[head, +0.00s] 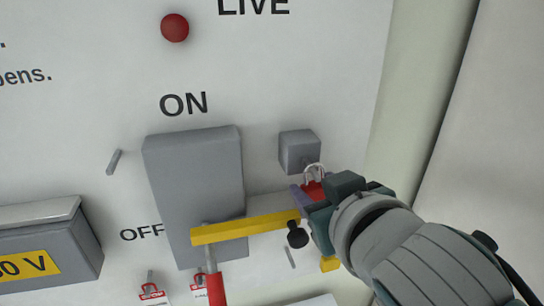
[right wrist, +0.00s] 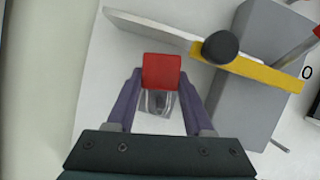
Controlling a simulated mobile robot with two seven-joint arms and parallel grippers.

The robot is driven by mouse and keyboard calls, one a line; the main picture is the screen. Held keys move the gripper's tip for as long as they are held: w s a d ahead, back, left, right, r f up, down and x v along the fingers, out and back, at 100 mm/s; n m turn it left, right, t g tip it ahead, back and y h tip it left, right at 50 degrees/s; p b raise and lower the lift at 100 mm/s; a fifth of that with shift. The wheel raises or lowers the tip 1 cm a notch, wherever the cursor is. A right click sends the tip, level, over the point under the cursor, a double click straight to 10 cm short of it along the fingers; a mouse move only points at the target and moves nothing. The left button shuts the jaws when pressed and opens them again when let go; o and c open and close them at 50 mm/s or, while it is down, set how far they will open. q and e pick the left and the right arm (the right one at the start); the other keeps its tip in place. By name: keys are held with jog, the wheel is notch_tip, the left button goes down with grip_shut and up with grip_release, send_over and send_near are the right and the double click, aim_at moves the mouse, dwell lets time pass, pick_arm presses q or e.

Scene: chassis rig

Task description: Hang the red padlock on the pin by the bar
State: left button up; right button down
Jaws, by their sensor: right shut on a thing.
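The red padlock (head: 315,189) is between the fingers of my right gripper (head: 312,193), its shackle pointing up just below a grey block on the panel. In the right wrist view the padlock (right wrist: 161,72) sits between both fingertips of that gripper (right wrist: 160,80), its shackle toward the palm. The yellow bar (head: 240,228) runs across the grey switch box, with a black knob (head: 297,235) at its right end. A short grey pin (head: 290,257) stands below the knob; another pin (head: 114,162) is left of the box. The padlock is apart from both pins. My left gripper is out of view.
The grey block (head: 299,148) juts out close to the padlock. The grey switch box (head: 190,175) fills the middle. A red handle (head: 214,288) and red-and-white tags (head: 152,291) are at the bottom. A grey 30 V box (head: 45,245) is at left; a side wall (head: 490,130) stands right.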

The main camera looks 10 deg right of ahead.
dwell(0.3)
jog(key=shift+c, duration=1)
grip_release()
